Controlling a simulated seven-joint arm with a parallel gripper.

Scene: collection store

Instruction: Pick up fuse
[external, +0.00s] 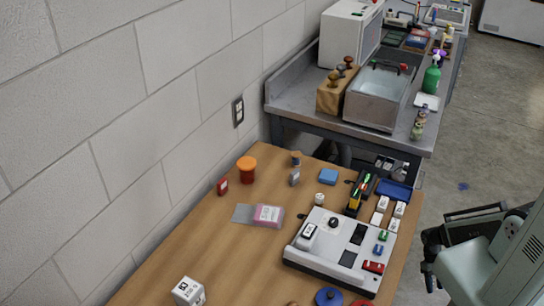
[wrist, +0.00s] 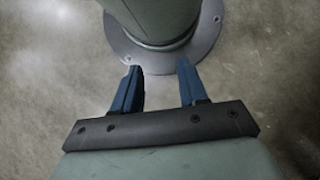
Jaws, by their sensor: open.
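I cannot tell for certain which object is the fuse. Several small parts stand on the wooden table in the external view. A small red block (external: 222,187) with a pale label is at the left, and a small grey cylinder-like part (external: 294,178) is near the back. Small white blocks (external: 382,204) sit on and beside a white panel device (external: 330,263). My gripper (wrist: 159,66) is open and empty in the wrist view, its two blue fingers apart above my round base and the floor. My arm shows at the right edge of the external view, clear of the table.
A grey bench (external: 300,105) stands behind. The table's left middle is mostly clear.

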